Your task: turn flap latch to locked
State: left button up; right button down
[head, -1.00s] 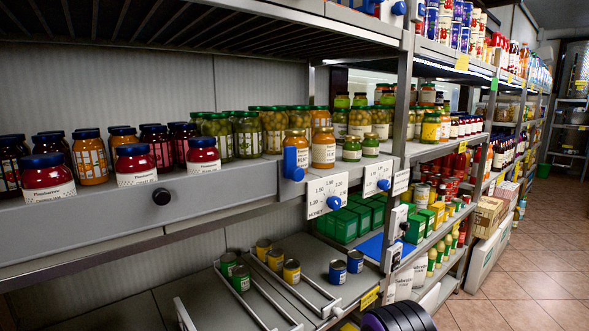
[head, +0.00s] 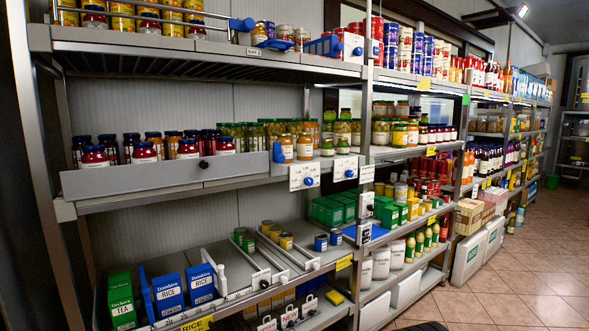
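The long grey flap (head: 130,180) stands upright along the front of the middle shelf at the left, before red and orange jars. A round black knob (head: 204,165) sits near its right end. A small blue latch (head: 278,152) is just past the flap's right end, in front of a jar with an orange lid. It looks upright, but its exact turn is too small to tell. Neither of my grippers is in view, and nothing touches the flap or the latch.
White dial plates with blue knobs (head: 309,181) hang right of the latch on the shelf edge. A blue-ended rail (head: 242,24) crosses the top shelf front. Boxes of rice (head: 168,295) stand low at the left. Tiled floor (head: 505,290) is clear at the right.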

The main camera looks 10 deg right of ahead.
aim_at(279, 157)
jog(key=z, duration=0.45)
jog(key=i, duration=0.45)
jog(key=z, duration=0.6)
jog(key=i, duration=1)
jog(key=u, duration=0.25)
